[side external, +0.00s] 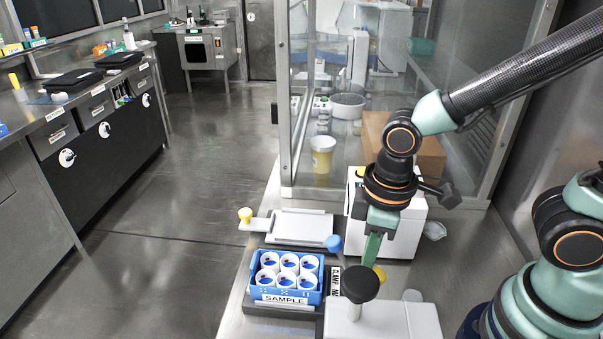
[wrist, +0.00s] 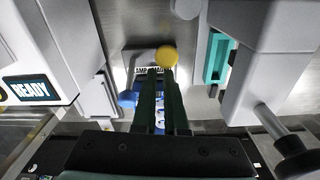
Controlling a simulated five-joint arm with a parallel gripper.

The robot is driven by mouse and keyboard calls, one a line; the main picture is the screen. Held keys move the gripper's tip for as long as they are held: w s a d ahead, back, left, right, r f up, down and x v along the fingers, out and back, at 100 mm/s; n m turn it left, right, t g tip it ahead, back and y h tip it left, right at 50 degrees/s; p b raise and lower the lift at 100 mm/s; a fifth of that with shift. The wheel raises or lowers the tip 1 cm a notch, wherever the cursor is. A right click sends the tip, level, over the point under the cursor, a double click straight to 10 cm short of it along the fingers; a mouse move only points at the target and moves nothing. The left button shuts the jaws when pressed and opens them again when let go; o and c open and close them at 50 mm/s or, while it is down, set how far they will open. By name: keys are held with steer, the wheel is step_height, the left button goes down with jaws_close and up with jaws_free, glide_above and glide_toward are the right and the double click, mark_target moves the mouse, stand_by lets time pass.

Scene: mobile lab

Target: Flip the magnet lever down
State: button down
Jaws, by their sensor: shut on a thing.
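The yellow knob (wrist: 167,56), which I take for the magnet lever's end, shows at my fingertips in the wrist view. In the side view the knob (side external: 380,276) shows low beside my fingers, partly hidden. The lever's shaft is hidden, so I cannot tell its tilt. My gripper (side external: 370,262) points down with its green fingers close together, shut at the knob. In the wrist view the fingers (wrist: 163,75) reach up to the knob's lower edge. A label reading partly "CLAMP MA" (side external: 335,282) lies beside it. A blue knob (side external: 333,243) stands left of my fingers.
A blue rack (side external: 262,300) marked SAMPLE holds several cups at left. A white device with a black knob (side external: 360,284) stands close in front of my fingers. A white box (side external: 412,232) stands behind them. A grey tray (side external: 300,226) lies behind the rack.

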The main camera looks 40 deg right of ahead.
steer(key=shift+s+d+f+g, duration=0.4)
steer(key=shift+s+d, duration=0.05)
steer(key=shift+s, duration=0.3)
steer(key=w+a+r, duration=0.2)
steer(key=w+a, duration=0.1)
steer(key=w, duration=0.1)
steer(key=s+d+r, duration=0.4)
steer(key=s+r, duration=0.1)
steer(key=r, duration=0.2)
steer(key=shift+d+r+t, duration=0.25)
steer(key=shift+d+t, duration=0.15)
steer(key=w+d+r+m+t, duration=0.3)
steer(key=w+d+m+t, duration=0.1)
steer(key=w+d+m, duration=0.3)
steer(key=shift+w+d+r+t, duration=0.25)
steer(key=shift+d+r+t, duration=0.15)
steer(key=shift+d, duration=0.85)
steer(key=shift+a, duration=0.1)
